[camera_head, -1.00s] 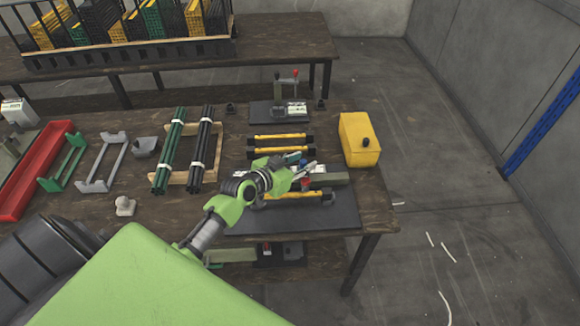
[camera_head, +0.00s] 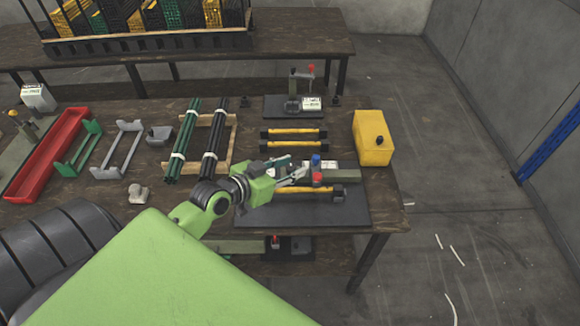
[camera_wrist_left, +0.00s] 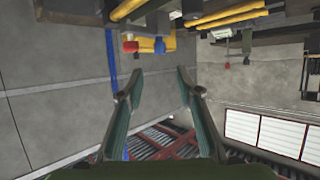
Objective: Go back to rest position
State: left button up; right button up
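My left gripper (camera_head: 292,172) reaches in over the front right of the wooden table, near a press with a red knob (camera_head: 317,177) and a blue knob (camera_head: 316,160). In the left wrist view its two fingers (camera_wrist_left: 158,82) stand apart with nothing between them. The red knob (camera_wrist_left: 130,46) and blue knob (camera_wrist_left: 160,45) show there beyond the fingertips, apart from them. A black and yellow bar (camera_head: 308,189) lies at the press on a dark mat (camera_head: 345,212). My right gripper is in neither view.
A yellow box (camera_head: 371,140) stands at the table's right edge. Two yellow bars (camera_head: 294,134) lie behind the press. A second press (camera_head: 304,100) stands farther back. Dark and green rods (camera_head: 184,140), grey and green holders and a red tray (camera_head: 48,150) fill the left. The floor at right is clear.

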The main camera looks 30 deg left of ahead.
pick_arm(q)
jog(key=s+d+f+m+g, duration=0.1)
jog(key=s+d+f+g, duration=0.45)
jog(key=s+d, duration=0.35)
jog(key=s+d+f+n+g+y, duration=0.15)
jog(key=s+g, duration=0.35)
jog(key=s, duration=1)
notch_tip(320, 180, down, 26)
jog(key=s, duration=0.2)
jog(key=s+a+f+g+y, duration=0.1)
jog(key=s+a+f+g, duration=0.1)
jog(key=s+f, duration=1.4)
jog(key=shift+s+a+f+m, duration=0.35)
jog(key=shift+s+a, duration=0.15)
jog(key=shift+s, duration=0.1)
